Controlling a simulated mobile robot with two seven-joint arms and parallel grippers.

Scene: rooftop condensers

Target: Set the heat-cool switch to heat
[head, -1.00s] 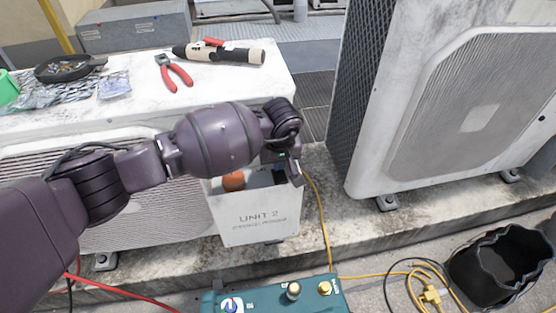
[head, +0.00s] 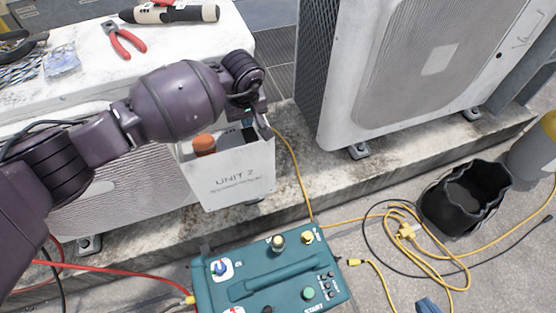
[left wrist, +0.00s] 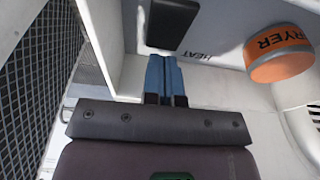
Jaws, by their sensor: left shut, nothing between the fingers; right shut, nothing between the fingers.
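The black heat-cool switch (left wrist: 172,24) stands out from the panel inside a white box in the left wrist view. The word HEAT is printed on the panel beside its lower end; which way it is set I cannot tell. My left gripper (left wrist: 165,62) has its blue fingers shut and empty, just below the switch; contact is unclear. In the head view the left arm reaches to the open white box (head: 230,187) marked UNIT 2, and the fingers are mostly hidden. Blue tips of my right gripper (head: 427,305) show at the bottom edge, shut and empty.
An orange filter-dryer (left wrist: 280,53) sits beside the switch inside the box. A teal machine (head: 270,275) with knobs stands on the ground in front. A black bucket (head: 466,197) and yellow cable (head: 440,262) lie to the right. Red-handled pliers (head: 124,40) lie on the left condenser.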

